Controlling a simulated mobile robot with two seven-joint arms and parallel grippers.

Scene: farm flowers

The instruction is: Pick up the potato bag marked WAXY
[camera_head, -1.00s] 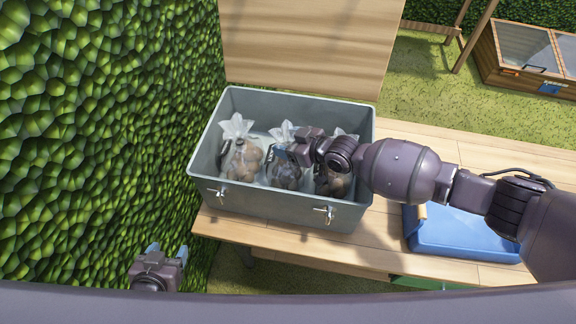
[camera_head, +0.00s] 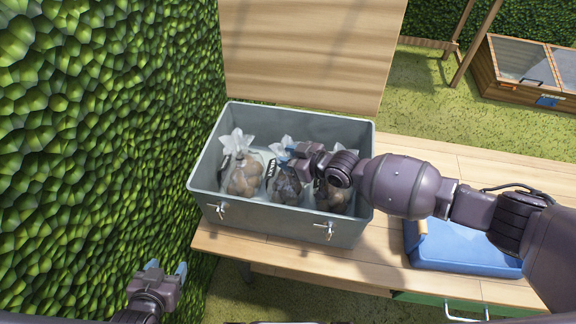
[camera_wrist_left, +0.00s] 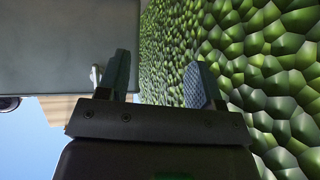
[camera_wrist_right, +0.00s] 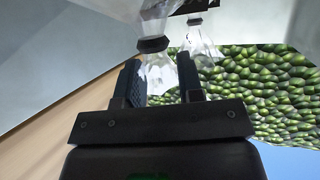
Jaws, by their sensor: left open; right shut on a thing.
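Three clear bags of potatoes stand in a grey crate (camera_head: 212,190). The left bag (camera_head: 243,178) holds tan potatoes, the middle bag (camera_head: 287,186) darker ones, and the right bag (camera_head: 330,196) brownish ones, partly hidden by my right arm. A small dark label with pale letters shows beside the middle bag; I cannot read it surely. My right gripper (camera_head: 292,153) is shut on the top of the middle bag; the right wrist view shows a clear, dark-tied bag neck (camera_wrist_right: 155,62) between its fingers. My left gripper (camera_head: 167,268) is open and empty, outside the crate at lower left.
The crate stands on a wooden table (camera_head: 405,160) with its raised wooden panel (camera_head: 310,50) behind. A blue tray (camera_head: 460,247) lies to the right under my right arm. A green hedge (camera_head: 100,130) closes off the left side, near my left gripper.

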